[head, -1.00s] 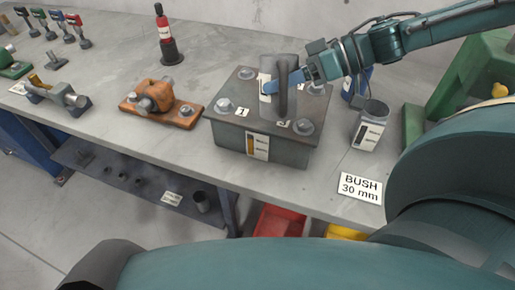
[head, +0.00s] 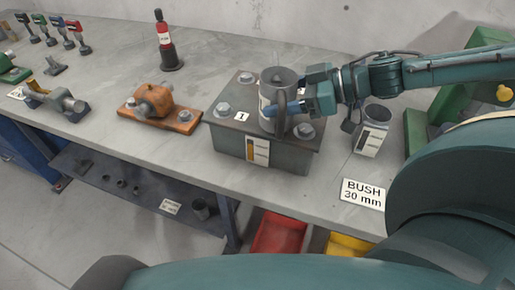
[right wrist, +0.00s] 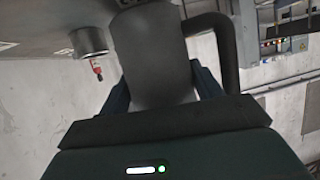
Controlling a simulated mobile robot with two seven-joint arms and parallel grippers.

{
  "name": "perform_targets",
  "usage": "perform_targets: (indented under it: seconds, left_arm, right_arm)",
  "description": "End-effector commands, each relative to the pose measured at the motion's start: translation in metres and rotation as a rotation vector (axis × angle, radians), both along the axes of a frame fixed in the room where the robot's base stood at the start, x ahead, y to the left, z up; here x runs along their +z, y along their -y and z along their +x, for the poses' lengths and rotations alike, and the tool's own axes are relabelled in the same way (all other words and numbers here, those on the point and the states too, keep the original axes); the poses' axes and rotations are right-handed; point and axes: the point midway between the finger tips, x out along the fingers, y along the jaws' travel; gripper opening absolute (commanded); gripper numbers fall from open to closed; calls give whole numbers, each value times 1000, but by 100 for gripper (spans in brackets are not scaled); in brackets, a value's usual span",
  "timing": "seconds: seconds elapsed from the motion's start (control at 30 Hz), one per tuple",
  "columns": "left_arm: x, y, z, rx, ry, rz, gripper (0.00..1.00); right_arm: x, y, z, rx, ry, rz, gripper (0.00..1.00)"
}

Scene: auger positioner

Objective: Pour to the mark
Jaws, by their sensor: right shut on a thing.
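A grey jug (head: 268,98) with a dark side handle is in my right gripper (head: 308,95), whose blue fingers are shut on it. The jug looks upright, its round mouth showing, at the top of a dark grey metal box (head: 230,150); I cannot tell whether it touches the lid. In the right wrist view the jug (right wrist: 152,55) sits between the fingers. My left gripper is not in view.
A grey cup with a gauge strip (head: 372,130) stands right of the box, near a "BUSH 30 mm" card (head: 362,193). An orange bearing block (head: 155,108) and a red-and-black bottle (head: 166,45) stand left. Bare bench lies between the block and the bottle.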

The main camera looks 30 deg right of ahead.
Motion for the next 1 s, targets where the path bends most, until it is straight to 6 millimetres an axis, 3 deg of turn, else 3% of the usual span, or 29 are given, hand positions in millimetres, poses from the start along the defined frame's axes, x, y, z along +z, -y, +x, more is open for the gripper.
perform_targets:
  seconds: [0.4, 0.6, 1.0]
  left_arm:
    - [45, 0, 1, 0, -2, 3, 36]
    - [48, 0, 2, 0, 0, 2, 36]
    - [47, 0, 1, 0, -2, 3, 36]
  right_arm:
    - [43, 0, 0, 0, 1, 1, 30]
    - [56, 0, 0, 1, 3, 0, 30]
    - [56, 0, 0, 1, 1, 2, 30]
